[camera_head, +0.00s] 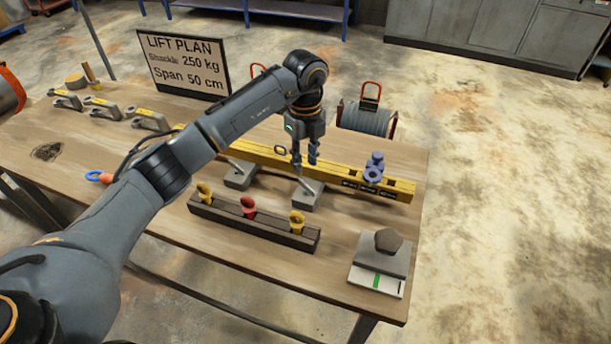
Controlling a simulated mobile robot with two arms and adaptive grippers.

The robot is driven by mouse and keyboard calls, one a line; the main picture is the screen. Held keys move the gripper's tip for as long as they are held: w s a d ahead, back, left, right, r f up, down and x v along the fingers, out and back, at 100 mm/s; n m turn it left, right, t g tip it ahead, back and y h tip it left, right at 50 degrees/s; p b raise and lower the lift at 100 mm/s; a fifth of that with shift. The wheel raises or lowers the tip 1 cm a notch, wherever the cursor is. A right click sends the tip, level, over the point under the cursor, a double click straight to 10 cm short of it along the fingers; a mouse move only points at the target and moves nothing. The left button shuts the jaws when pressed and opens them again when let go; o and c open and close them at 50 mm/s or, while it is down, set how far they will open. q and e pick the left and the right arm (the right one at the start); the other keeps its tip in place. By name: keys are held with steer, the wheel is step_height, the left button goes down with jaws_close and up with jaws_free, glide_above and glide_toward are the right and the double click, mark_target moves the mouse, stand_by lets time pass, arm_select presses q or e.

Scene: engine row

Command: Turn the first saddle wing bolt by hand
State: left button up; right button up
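Two grey saddle blocks sit along the front side of a long yellow beam (345,178) on the bench: a left saddle (240,178) and a right saddle (306,198). A thin grey bar slants up from the right saddle toward the beam. Each saddle's wing bolt is too small to make out clearly. My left gripper (305,161) points down over the beam, just above and behind the right saddle. Its two dark fingers stand apart with a narrow gap, and nothing is seen held. Contact with the beam or saddle cannot be told. My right gripper is not in view.
A dark rack (255,224) holds yellow and red eye bolts in front. A blue shackle (373,172) is on the beam's right part. A scale (377,279) bears a brown lump (388,240). A lift plan sign (184,64) and cable drum (367,119) stand behind.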

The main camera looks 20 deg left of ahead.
mark_target(305, 183)
arm_select(q)
step_height(305, 183, down, 7)
steer(key=shift+f+p, duration=0.2)
steer(key=shift+p, duration=0.45)
jaws_close()
